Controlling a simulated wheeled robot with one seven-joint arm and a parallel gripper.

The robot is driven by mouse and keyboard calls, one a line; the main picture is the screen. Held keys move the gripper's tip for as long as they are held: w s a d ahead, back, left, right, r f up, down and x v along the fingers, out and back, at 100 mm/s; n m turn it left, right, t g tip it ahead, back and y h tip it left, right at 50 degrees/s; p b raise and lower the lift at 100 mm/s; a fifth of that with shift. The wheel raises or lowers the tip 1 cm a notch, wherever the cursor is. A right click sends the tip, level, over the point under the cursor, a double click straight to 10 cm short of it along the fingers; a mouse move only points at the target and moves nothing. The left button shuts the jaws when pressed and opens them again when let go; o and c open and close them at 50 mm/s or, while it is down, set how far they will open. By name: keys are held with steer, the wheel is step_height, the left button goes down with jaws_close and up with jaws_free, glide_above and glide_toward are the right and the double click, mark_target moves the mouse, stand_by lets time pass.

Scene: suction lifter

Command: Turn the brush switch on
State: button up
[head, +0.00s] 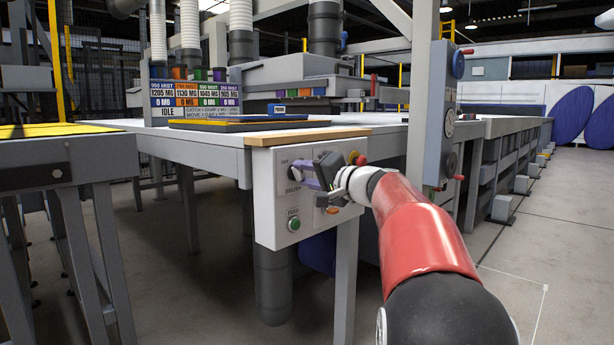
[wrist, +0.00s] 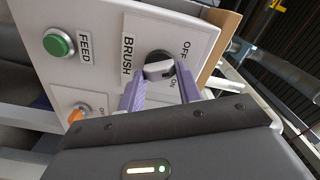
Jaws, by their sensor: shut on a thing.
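The brush switch (wrist: 158,66) is a black rotary knob with a light grey grip bar, set on a white panel (wrist: 88,20) between the OFF and ON marks and beside the BRUSH label. In the wrist view my gripper (wrist: 160,80) has its two purple fingers on either side of the knob, shut on it. The knob's exact pointing is partly hidden by the fingers. In the head view my gripper (head: 300,174) reaches the front of the control box (head: 266,200) from the right, covering most of the switch.
A green FEED button (head: 294,224) sits below the switch, and an orange control (wrist: 75,116) is near the fingers. A red knob (head: 360,159) is on the box's right side. A grey post (head: 420,110) stands right of the box. The floor at right is open.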

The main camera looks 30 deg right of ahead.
steer(key=m, duration=0.3)
steer(key=shift+m, duration=0.4)
steer(key=m+p, duration=0.1)
steer(key=m, duration=0.2)
steer(key=shift+m+p, duration=0.3)
steer(key=m+p, duration=0.2)
steer(key=m, duration=0.2)
steer(key=shift+f+m+p, duration=0.15)
steer(key=shift+m+p, duration=0.5)
steer(key=shift+m, duration=0.65)
steer(key=shift+f, duration=0.1)
steer(key=o, duration=1)
steer(key=shift+s, duration=0.1)
